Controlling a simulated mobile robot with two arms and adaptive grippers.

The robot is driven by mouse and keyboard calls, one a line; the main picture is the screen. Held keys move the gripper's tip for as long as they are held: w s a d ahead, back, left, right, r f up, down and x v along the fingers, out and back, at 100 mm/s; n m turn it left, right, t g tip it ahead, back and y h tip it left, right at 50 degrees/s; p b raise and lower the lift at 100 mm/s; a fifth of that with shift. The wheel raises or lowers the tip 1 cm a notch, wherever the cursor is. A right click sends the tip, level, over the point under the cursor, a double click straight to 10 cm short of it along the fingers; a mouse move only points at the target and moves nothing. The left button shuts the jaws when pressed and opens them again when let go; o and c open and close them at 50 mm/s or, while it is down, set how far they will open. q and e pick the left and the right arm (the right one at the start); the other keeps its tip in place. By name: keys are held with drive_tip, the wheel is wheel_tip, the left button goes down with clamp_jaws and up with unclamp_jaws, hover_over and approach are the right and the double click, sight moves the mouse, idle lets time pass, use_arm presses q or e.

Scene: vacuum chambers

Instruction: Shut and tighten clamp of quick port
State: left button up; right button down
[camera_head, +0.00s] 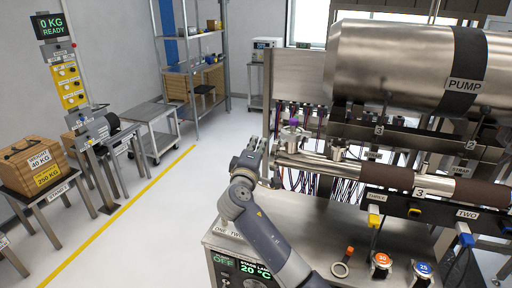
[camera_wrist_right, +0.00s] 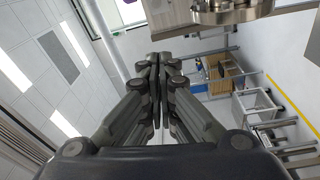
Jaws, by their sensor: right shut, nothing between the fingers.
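My right gripper (camera_head: 252,146) is shut and empty, its fingers together in the right wrist view (camera_wrist_right: 158,60). In the head view it is just left of a round metal fitting (camera_head: 292,138), which looks like the quick port, at the left end of the pipework. The gripper appears apart from it. In the right wrist view a round metal flange (camera_wrist_right: 232,12) shows at the top, right of the fingertips. Whether its clamp is open or shut is too small to tell. My left gripper is not in view.
A large steel PUMP cylinder (camera_head: 400,65) fills the upper right. Brown-sleeved pipe (camera_head: 400,178) runs rightward below it. The steel bench (camera_head: 310,235) carries a ring (camera_head: 340,269) and orange (camera_head: 381,260) and blue (camera_head: 422,270) round items. Open floor lies to the left.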

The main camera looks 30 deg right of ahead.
sight(290, 139)
drive_tip(key=d+p, duration=0.2)
drive_tip(key=d, duration=0.1)
drive_tip(key=d+p, duration=0.1)
drive_tip(key=shift+s+d+f+p, duration=0.25)
drive_tip(key=shift+f+p, duration=0.05)
drive_tip(key=shift+p, duration=0.1)
